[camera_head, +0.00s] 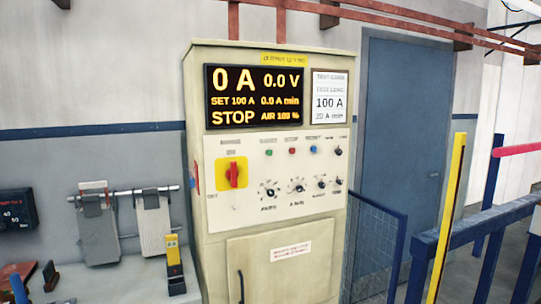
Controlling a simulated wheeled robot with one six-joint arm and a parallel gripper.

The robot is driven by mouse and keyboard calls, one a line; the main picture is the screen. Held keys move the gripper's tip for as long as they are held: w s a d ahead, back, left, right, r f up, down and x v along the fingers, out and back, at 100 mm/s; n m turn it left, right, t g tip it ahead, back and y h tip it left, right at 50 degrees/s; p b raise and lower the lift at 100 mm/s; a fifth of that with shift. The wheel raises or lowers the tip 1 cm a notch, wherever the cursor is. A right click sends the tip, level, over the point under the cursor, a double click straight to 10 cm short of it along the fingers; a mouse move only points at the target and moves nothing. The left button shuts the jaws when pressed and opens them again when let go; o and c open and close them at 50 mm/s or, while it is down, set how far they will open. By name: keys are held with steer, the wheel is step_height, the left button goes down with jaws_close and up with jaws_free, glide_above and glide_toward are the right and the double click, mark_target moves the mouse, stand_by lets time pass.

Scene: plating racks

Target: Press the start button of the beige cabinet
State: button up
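The beige cabinet (230,226) stands upright in the middle of the head view. Its control panel has a row with a green button (268,153), a red button (292,151), a blue button (315,150) and a black knob (338,152). The small labels above them are too blurred to read, so I cannot tell by label which is start. The display (255,97) above reads 0 A, 0.0 V, SET 100 A and STOP. My gripper is not in view.
A red rotary switch on a yellow plate (223,173) sits left of the buttons, with several black knobs below. A bench (130,280) with hanging grey plates is at left. Blue railings (470,230) and a yellow post (450,200) stand at right, before a blue door (405,130).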

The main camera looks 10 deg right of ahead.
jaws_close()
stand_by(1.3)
